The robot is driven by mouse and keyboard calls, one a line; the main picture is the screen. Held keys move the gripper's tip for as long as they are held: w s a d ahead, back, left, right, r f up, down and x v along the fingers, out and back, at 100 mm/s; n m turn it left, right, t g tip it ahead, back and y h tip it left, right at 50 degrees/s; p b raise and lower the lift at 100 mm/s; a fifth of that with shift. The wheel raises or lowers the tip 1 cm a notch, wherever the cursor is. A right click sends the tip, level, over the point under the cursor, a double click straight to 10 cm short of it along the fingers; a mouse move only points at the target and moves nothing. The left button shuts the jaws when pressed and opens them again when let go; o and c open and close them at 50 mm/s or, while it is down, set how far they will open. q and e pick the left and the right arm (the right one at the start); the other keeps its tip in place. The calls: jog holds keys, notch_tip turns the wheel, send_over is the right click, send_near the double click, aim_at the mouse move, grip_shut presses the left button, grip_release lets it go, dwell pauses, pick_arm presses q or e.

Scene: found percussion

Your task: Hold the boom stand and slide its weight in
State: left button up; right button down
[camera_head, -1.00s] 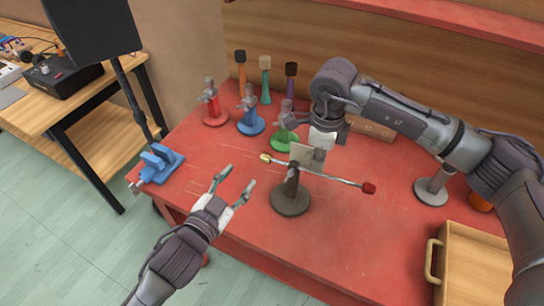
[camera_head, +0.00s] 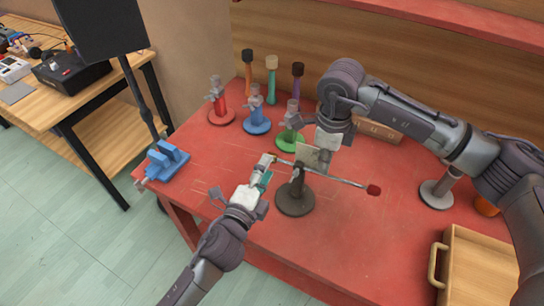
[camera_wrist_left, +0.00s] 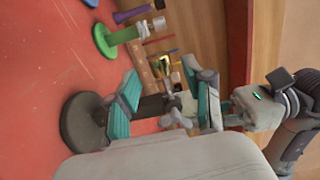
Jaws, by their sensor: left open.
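My left gripper (camera_head: 268,166) is open at the boom's left end. Its fingers hide the yellow end piece in the head view. In the left wrist view a small yellow piece (camera_wrist_left: 164,63) shows between the two teal fingers, and the stand's base (camera_wrist_left: 82,122) lies to the left. My right gripper (camera_head: 318,150) is at the top of the post, by a pale plate. Its fingertips are hidden, so its grip is unclear.
Red (camera_head: 220,113), blue (camera_head: 257,122) and green (camera_head: 290,138) small stands are behind on the red table (camera_head: 350,235). A blue clamp (camera_head: 166,160) is at the left edge. A wooden box with a handle (camera_head: 475,270) is at the front right.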

pick_arm(q)
jog(key=shift+x, duration=2.25)
jog(key=shift+c, duration=0.2)
grip_shut()
